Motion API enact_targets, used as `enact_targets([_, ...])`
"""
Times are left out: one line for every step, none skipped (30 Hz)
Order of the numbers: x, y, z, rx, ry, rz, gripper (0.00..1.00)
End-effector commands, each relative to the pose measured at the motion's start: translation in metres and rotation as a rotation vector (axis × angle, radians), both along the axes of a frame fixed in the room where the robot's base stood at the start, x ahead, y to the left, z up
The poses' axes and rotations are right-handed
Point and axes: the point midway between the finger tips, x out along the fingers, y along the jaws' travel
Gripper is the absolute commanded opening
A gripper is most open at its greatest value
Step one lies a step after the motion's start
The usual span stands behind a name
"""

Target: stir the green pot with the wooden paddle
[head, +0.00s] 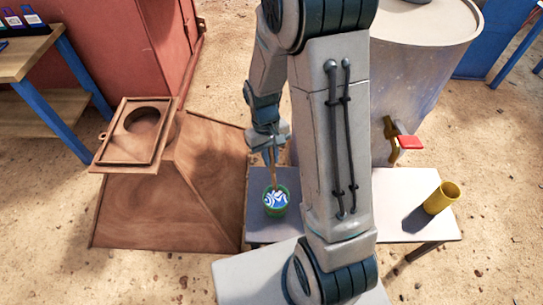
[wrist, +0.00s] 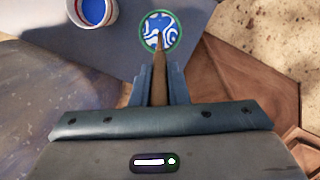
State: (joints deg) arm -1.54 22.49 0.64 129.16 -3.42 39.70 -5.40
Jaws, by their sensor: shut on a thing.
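The green pot (head: 275,202) stands on the small grey table, left of my arm in the head view. It holds a swirled blue and white content, which also shows at the top of the wrist view inside the green rim (wrist: 143,29). The wooden paddle (head: 272,178) is held nearly upright, its lower end in the pot. In the wrist view the paddle (wrist: 159,75) runs from between the fingers to the blue and white content. My gripper (wrist: 158,85) is shut on the paddle, above the pot. The paddle's tip is hidden in the content.
A white container with blue content (wrist: 92,12) shows in the wrist view. A large grey drum (head: 415,70) with a red-handled tap (head: 408,142) stands behind.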

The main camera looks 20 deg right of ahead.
Motion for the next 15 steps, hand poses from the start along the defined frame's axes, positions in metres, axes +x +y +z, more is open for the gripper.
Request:
enact_targets([0.002,0.001,-0.008,0.000,0.000,0.001,0.00])
enact_targets([0.003,0.001,-0.011,0.000,0.001,0.001,0.00])
enact_targets([0.004,0.001,-0.014,0.000,0.001,0.001,0.00])
enact_targets([0.005,0.002,-0.017,0.000,0.001,0.001,0.00])
enact_targets([0.006,0.002,-0.019,0.000,0.001,0.001,0.00])
enact_targets([0.004,0.001,-0.023,0.000,0.001,0.001,0.00])
enact_targets([0.004,0.001,-0.025,0.000,0.001,0.001,0.00])
enact_targets([0.003,0.001,-0.028,0.000,0.001,0.001,0.00])
enact_targets([0.002,0.001,-0.032,0.000,0.001,0.001,0.00])
enact_targets([0.001,0.001,-0.034,0.000,0.001,0.001,0.00])
enact_targets([0.001,0.001,-0.037,0.000,0.002,0.001,0.00])
enact_targets([0.000,0.001,-0.040,0.000,0.002,0.001,0.00])
enact_targets([0.000,0.000,-0.043,0.000,0.001,0.001,0.00])
enact_targets([-0.001,0.000,-0.046,0.000,0.001,0.001,0.00])
enact_targets([-0.001,0.000,-0.049,0.000,0.000,0.001,0.00])
